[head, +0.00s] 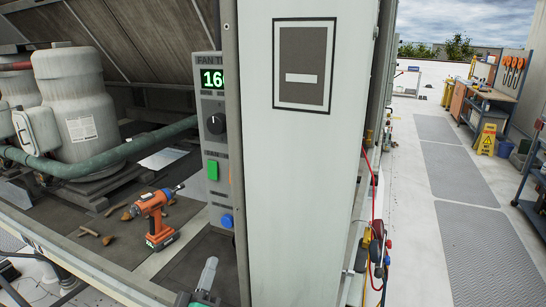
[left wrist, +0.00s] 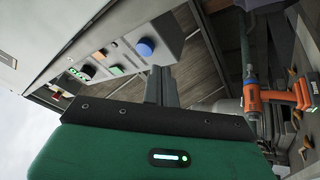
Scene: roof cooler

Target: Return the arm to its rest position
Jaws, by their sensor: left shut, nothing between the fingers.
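My left gripper (head: 209,268) shows at the bottom of the head view, below the control panel (head: 214,150) and to the right of the orange drill. Its fingers are together with nothing between them. In the left wrist view the shut fingers (left wrist: 161,75) point up toward the panel's blue knob (left wrist: 146,47), apart or touching I cannot tell. The panel has a green-lit display reading 160 or part of a longer number, a dark dial, a green button and a blue knob (head: 227,221). My right gripper is not in view.
An orange drill (head: 154,216) stands on the cooler deck beside small brown pieces. A white compressor tank (head: 76,98) and a green pipe (head: 90,166) are behind. A tall pale panel (head: 305,180) fills the middle. Open roof with grey walkway mats (head: 460,185) lies right.

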